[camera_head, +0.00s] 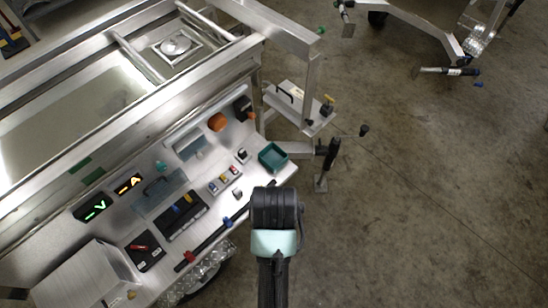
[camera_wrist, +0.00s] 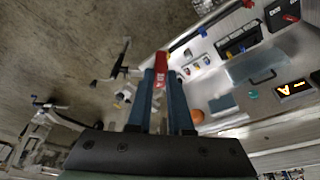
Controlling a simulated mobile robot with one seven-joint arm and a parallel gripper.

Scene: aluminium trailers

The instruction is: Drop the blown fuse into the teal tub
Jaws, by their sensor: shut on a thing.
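My gripper (camera_wrist: 161,78) shows in the wrist view with its two blue fingers shut on a small red fuse (camera_wrist: 161,66), which sticks out past the fingertips. I cannot tell from its look whether it is blown. In the head view my black and pale-teal arm hides the fingers and the fuse. The teal tub (camera_head: 272,157) sits at the right end of the metal work shelf in the head view, just beyond the top of my arm. It looks empty. I cannot make out the tub in the wrist view, where the fingers cover part of the shelf.
A holder with several coloured fuses (camera_head: 225,180) lies left of the tub. An orange dome (camera_head: 217,121), a dark case (camera_head: 182,213), a black bar (camera_head: 212,236) and lit displays (camera_head: 95,206) crowd the shelf. Open concrete floor (camera_head: 430,190) lies to the right.

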